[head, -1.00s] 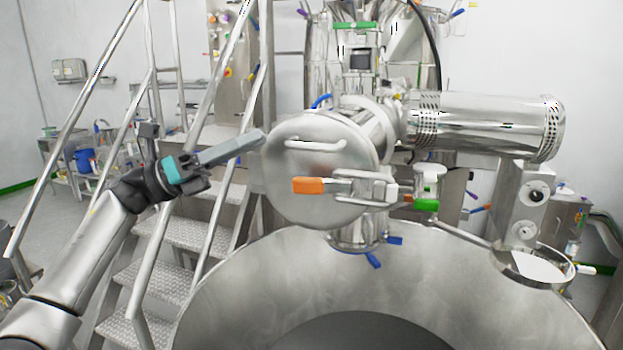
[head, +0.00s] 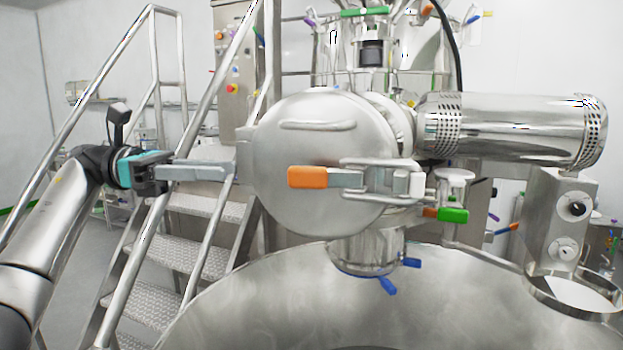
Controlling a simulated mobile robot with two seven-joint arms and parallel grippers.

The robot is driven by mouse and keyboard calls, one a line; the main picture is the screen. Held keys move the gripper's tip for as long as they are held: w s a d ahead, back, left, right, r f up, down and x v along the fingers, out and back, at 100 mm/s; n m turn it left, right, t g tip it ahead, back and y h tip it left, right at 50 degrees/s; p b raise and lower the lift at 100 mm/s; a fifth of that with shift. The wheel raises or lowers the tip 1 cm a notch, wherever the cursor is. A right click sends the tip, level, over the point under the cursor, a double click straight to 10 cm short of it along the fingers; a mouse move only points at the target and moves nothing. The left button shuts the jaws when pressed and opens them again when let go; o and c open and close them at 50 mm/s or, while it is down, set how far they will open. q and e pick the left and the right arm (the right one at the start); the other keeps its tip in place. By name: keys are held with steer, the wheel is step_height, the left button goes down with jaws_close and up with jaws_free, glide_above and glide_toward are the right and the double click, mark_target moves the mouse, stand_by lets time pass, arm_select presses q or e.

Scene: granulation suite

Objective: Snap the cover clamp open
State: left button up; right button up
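The cover is a round steel disc (head: 310,220) with a bar handle, at the centre of the head view. The cover clamp (head: 381,180) lies across its right part, its orange grip (head: 307,177) pointing left and lying flat in front of the disc. The clamp's metal bars reach to the cover's right edge and appear closed. My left gripper (head: 232,172) is left of the cover, level with the orange grip and apart from it. Its fingers point right and are seen edge-on, so their gap is hidden. My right gripper is out of view.
A metal staircase with railings (head: 165,100) stands behind my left arm. A perforated steel cylinder (head: 510,130) sticks out to the right. A green-handled fitting (head: 453,215) sits right of the clamp.

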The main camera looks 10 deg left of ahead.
mark_target(326, 174)
arm_select(q)
steer(key=d, duration=0.4)
steer(key=d+p, duration=0.1)
steer(key=d, duration=0.4)
steer(key=d+p, duration=0.1)
steer(key=d, duration=0.4)
steer(key=shift+w, duration=0.3)
jaws_close()
stand_by(0.7)
